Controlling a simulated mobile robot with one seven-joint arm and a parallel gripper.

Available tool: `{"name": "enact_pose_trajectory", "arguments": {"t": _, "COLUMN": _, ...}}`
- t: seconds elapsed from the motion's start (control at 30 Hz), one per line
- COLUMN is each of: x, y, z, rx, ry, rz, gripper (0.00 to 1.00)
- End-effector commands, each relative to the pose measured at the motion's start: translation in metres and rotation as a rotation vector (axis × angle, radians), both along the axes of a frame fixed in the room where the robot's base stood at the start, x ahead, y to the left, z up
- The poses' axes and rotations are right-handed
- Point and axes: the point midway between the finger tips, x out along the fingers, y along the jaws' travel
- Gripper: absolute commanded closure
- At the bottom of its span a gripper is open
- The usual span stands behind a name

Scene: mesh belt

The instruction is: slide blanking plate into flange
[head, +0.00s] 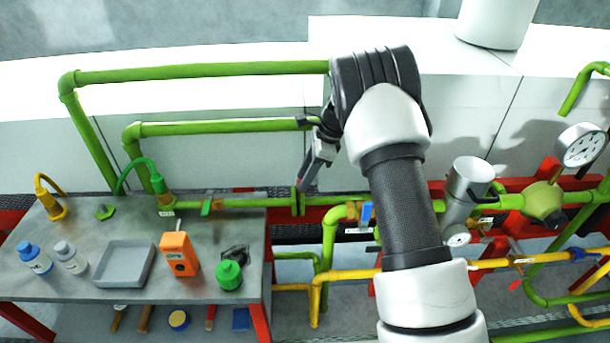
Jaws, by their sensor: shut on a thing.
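The flange (298,201) is a narrow green joint with a thin gap, in the green pipe just right of the grey bench. My gripper (308,178) reaches down from the upper right, with its tips just above and slightly right of the flange. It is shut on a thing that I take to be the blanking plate. The plate is too small and too hidden by the fingers to make out. I cannot tell whether it touches the flange or is in the gap.
A grey bench (100,285) at left bears a grey tray (124,264), an orange meter (179,254), a green jar (229,275) and bottles. A blue-handled valve (366,215) and a metal cylinder (466,188) stand right of the flange. Green pipes run behind my gripper.

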Motion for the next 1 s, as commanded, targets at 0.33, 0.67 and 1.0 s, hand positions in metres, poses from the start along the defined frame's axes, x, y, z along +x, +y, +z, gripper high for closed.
{"name": "enact_pose_trajectory", "arguments": {"t": 0.33, "x": 0.0, "y": 0.0, "z": -0.003, "rx": 0.0, "ry": 0.0, "rz": 0.0, "gripper": 0.44}}
{"name": "enact_pose_trajectory", "arguments": {"t": 0.67, "x": 0.001, "y": -0.004, "z": 0.006, "rx": 0.0, "ry": -0.002, "rz": -0.001, "gripper": 0.44}}
{"name": "enact_pose_trajectory", "arguments": {"t": 1.0, "x": 0.001, "y": -0.033, "z": 0.075, "rx": 0.0, "ry": -0.005, "rz": -0.002, "gripper": 0.44}}
